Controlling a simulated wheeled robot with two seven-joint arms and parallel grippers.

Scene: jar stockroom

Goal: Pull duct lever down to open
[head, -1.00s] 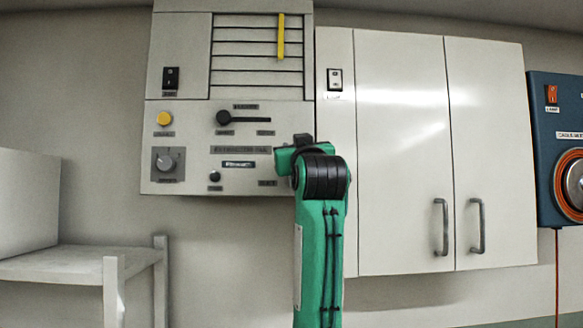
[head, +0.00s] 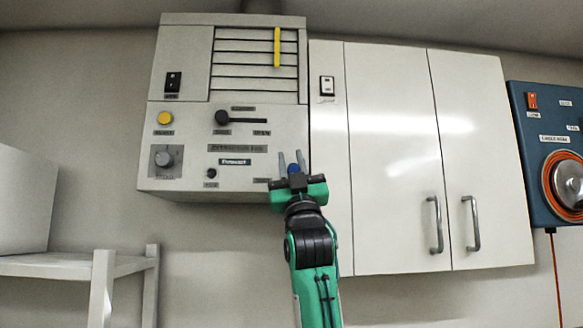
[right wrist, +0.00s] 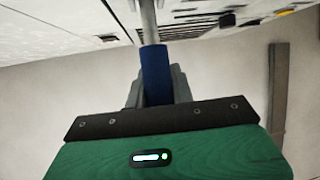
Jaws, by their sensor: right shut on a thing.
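The duct lever has a blue grip (right wrist: 156,75) on a grey metal rod (right wrist: 148,22) in the right wrist view. In the head view only a small blue part of the grip (head: 294,170) shows, in front of the grey unit's lower right corner. My right gripper (head: 293,160) points up, its two grey fingers on either side of the grip. It is shut on the grip; in the right wrist view my fingers (right wrist: 157,88) are partly hidden behind it. The rod is hidden in the head view. My left gripper is in neither view.
The grey wall unit (head: 180,60) carries a slatted vent with a yellow strip (head: 277,47), a black lever (head: 240,119), a yellow button (head: 165,118) and a knob. A white cupboard (head: 390,150) adjoins on the right. A pale shelf (head: 60,265) stands lower left.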

